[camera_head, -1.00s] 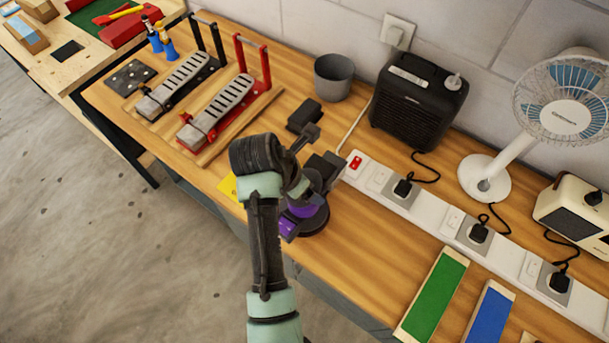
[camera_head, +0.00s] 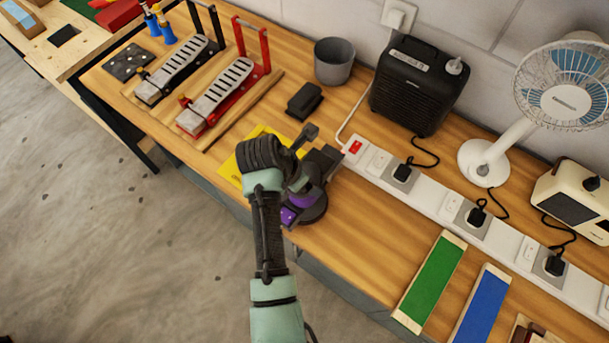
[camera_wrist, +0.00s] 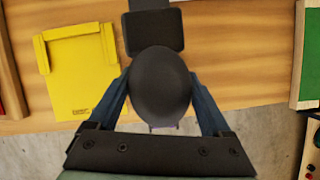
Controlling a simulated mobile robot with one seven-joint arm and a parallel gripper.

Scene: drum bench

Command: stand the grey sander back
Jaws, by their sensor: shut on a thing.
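The sander (camera_head: 304,200) is dark grey to black with purple parts and a round dark pad at its bottom. It is over the bench near the front edge, right of a yellow holder (camera_head: 250,149). My gripper (camera_head: 297,183) is shut on it from above. In the wrist view the sander's rounded grey top (camera_wrist: 161,85) is between the two fingers, with a black block joined beyond it. The yellow holder also shows in the wrist view (camera_wrist: 84,78), flat with raised side pieces, left of the sander. I cannot tell whether the pad touches the bench.
A black block (camera_head: 304,101) and a grey pot (camera_head: 334,62) stand behind. A white power strip (camera_head: 440,208) with plugs runs to the right, before a black heater (camera_head: 412,85) and a fan (camera_head: 497,150). Green (camera_head: 431,283) and blue (camera_head: 481,308) boards lie at the right front.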

